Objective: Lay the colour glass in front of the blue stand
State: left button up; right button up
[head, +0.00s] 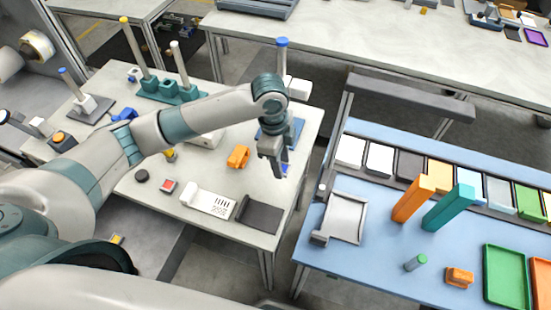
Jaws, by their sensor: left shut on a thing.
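My left gripper (278,168) points down over the right edge of the near white table. It is shut on a small blue piece (285,168), mostly hidden by the fingers; I cannot tell for sure that this is the colour glass. Behind it stands a blue stand, with a blue base (297,130) and a post with a blue cap (281,42); my arm hides part of it. The held piece is in front of that base and seems apart from it. My right gripper is not in view.
A blue table (380,270) at right holds upright orange (413,200) and teal (447,207) panels. A gap separates the tables.

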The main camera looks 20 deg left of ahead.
pick_arm(q)
jog(key=w+a+f, duration=0.1)
jog(key=w+a+f+p, duration=0.1)
jog(key=w, duration=0.1)
jog(key=w+a+f, duration=0.1)
jog(key=w, duration=0.1)
jog(key=shift+f, duration=0.25)
jog(key=shift+f, duration=0.1)
notch_tip(320, 180, down, 3)
jog(key=shift+a+r+p, duration=0.1)
jog(key=shift+r+p, duration=0.1)
jog(key=shift+p, duration=0.75)
jog(key=shift+f, duration=0.6)
jog(key=shift+f, duration=0.15)
jog(key=o, duration=1)
